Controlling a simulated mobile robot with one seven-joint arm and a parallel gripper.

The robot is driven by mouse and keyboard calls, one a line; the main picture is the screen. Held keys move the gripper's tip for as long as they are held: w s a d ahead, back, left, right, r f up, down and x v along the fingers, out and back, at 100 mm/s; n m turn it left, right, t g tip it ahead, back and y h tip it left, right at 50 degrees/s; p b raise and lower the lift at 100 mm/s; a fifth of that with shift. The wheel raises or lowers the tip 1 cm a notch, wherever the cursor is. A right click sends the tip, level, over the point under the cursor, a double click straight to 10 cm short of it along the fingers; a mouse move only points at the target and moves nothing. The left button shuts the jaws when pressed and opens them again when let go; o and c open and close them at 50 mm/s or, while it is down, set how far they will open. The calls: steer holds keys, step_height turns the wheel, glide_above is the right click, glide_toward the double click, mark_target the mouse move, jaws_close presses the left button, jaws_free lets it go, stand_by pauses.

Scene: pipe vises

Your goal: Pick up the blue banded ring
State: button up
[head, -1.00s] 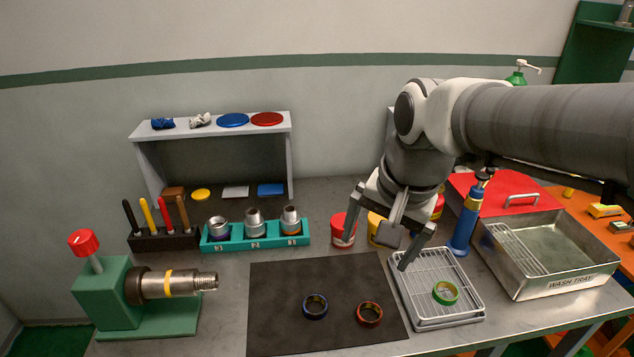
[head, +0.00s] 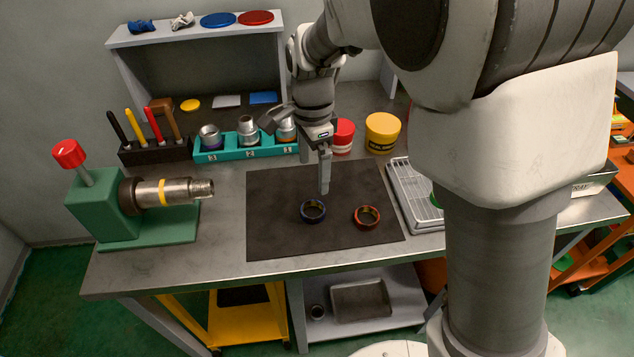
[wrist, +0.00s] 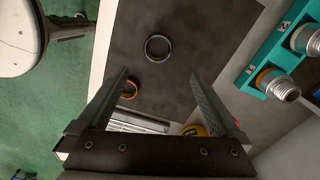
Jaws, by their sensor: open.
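The blue banded ring (head: 312,211) lies flat on the dark mat (head: 275,235). It also shows in the wrist view (wrist: 158,47), ahead of and between the two fingers. A red banded ring (head: 366,217) lies to its right on the mat; in the wrist view it (wrist: 129,89) is partly hidden by the finger on the left. My gripper (head: 326,185) hangs above the mat, just behind the blue ring in the head view. Its fingers are spread apart in the wrist view (wrist: 160,85), with nothing between them in grip.
A green vise (head: 105,205) holding a threaded pipe stands at left. A teal rack (head: 230,154) with fittings is behind the mat. Red (head: 342,137) and yellow (head: 382,132) tubs stand at the back. A wire tray (head: 405,195) is right, partly hidden by my arm.

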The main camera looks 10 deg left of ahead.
glide_above(313, 214)
steer(key=f, duration=0.6)
steer(key=shift+w+f+b, duration=0.1)
steer(key=shift+w+b, duration=0.2)
steer(key=shift+b, duration=0.1)
steer(key=f, duration=0.3)
steer(key=f+b, duration=0.1)
steer(key=f, duration=0.1)
steer(key=shift+s+f, duration=0.1)
steer(key=shift+s, duration=0.25)
steer(key=c, duration=1.5)
step_height(313, 214, up, 5)
steer(key=shift+w+f+p, duration=0.1)
steer(key=shift+f+p, duration=0.1)
steer(key=shift+p, duration=0.3)
steer(key=w+d+r, duration=0.1)
steer(key=d+r, duration=0.1)
steer(key=d, duration=0.1)
steer(key=w+d+r, duration=0.1)
steer(key=d+r, duration=0.1)
steer(key=d, duration=0.2)
steer(key=w+d+r, duration=0.2)
steer(key=d, duration=0.2)
steer(key=shift+r+p, duration=0.25)
steer(key=shift+p, duration=0.15)
